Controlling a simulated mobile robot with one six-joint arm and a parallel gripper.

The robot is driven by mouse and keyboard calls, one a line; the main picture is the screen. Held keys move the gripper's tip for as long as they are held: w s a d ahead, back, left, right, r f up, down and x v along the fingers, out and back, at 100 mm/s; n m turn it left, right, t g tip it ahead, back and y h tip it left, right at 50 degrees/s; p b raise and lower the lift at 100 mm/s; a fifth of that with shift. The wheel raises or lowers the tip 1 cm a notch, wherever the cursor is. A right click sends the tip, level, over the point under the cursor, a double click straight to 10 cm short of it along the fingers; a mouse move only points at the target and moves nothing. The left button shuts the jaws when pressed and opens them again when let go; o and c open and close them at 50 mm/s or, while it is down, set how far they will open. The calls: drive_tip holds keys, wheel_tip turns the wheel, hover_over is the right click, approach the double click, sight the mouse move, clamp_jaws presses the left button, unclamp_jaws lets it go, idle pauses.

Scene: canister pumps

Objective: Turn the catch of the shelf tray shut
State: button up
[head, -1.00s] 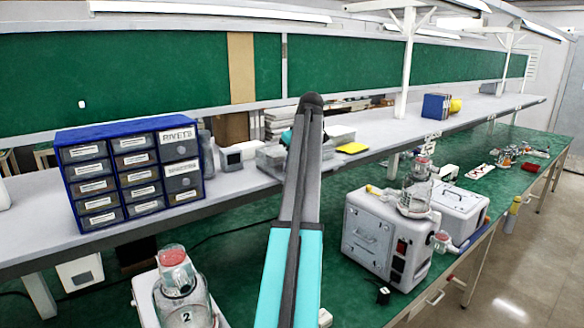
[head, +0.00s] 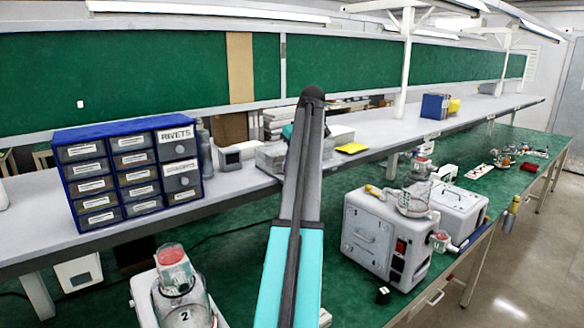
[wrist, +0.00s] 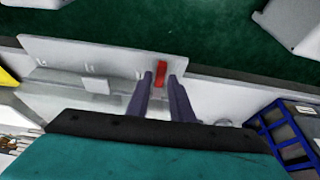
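The shelf tray (wrist: 110,58) is a pale grey, low-walled tray near the shelf's edge in the wrist view. Its catch (wrist: 162,72) is a small red bar at the tray's front wall. My gripper (wrist: 161,78) has its two dark fingers apart, one on each side of the red catch. A narrow gap shows by the left finger; I cannot tell whether either finger touches the catch. In the head view the tray (head: 270,156) is partly hidden behind my arm, which also hides the catch and my fingers.
A blue drawer cabinet (head: 130,168) stands left on the shelf; its blue edge (wrist: 290,130) shows right in the wrist view. A yellow item (head: 351,148) lies right of the tray. White pump units (head: 385,235) and a jar (head: 178,290) stand on the green bench below.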

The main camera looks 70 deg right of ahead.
drive_tip(key=b+v, duration=0.3)
drive_tip(key=v, duration=0.9)
drive_tip(key=shift+s, duration=0.15)
drive_tip(key=shift+s+f, duration=0.1)
idle(0.3)
